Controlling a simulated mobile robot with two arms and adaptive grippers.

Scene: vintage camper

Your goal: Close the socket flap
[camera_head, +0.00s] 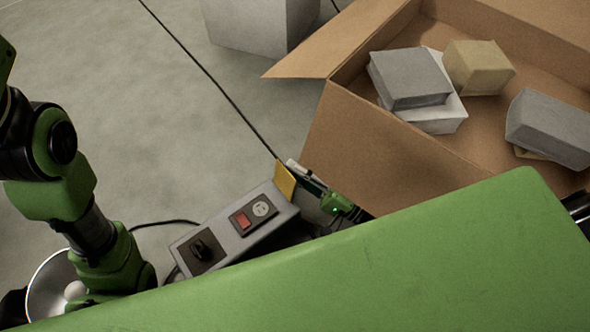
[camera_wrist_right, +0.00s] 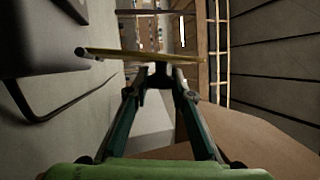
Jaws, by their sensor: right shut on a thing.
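The grey socket box (camera_head: 225,237) lies on the floor, with a red switch and a round white socket on its top face. The yellow socket flap (camera_head: 285,180) stands up at the box's right end, open. My right gripper (camera_head: 302,172) is at the flap's right side. In the right wrist view the flap shows nearly edge-on (camera_wrist_right: 120,53), across the fingertips of my right gripper (camera_wrist_right: 160,72), which are closed together on it. The dark box side (camera_wrist_right: 45,35) is at left there. My left arm is at the left, its gripper out of view.
An open cardboard box (camera_head: 375,150) with several grey and tan blocks stands right behind my right gripper. A green panel (camera_head: 400,265) hides the foreground.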

